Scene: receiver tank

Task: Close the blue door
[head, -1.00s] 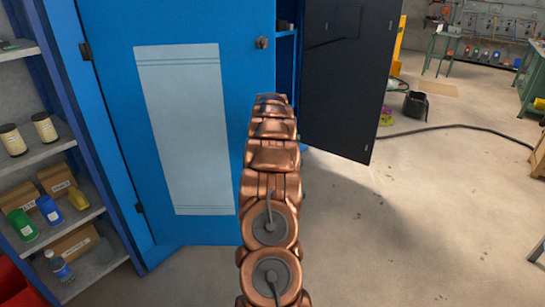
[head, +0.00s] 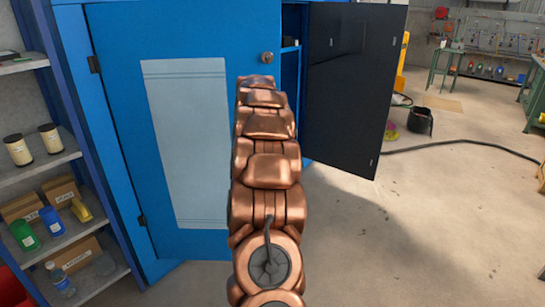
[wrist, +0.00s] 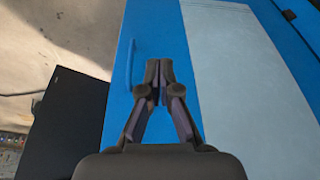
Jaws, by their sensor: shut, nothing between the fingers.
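The blue door (head: 120,85) with a pale grey panel (head: 185,140) fills the left-centre of the head view. A dark gap shows to the right of that edge. In the wrist view the blue door (wrist: 205,95) lies beyond my gripper (wrist: 158,80), with a blue bar handle (wrist: 130,65) left of the fingertips. The gripper is shut and empty; I cannot tell whether it touches the door.
A dark door panel (head: 350,85) stands swung open right of the gap. Shelves (head: 50,165) with tins, bottles and boxes stand at the left. A black bucket (head: 420,122) and a hose (head: 465,143) lie at the right. The floor at front right is clear.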

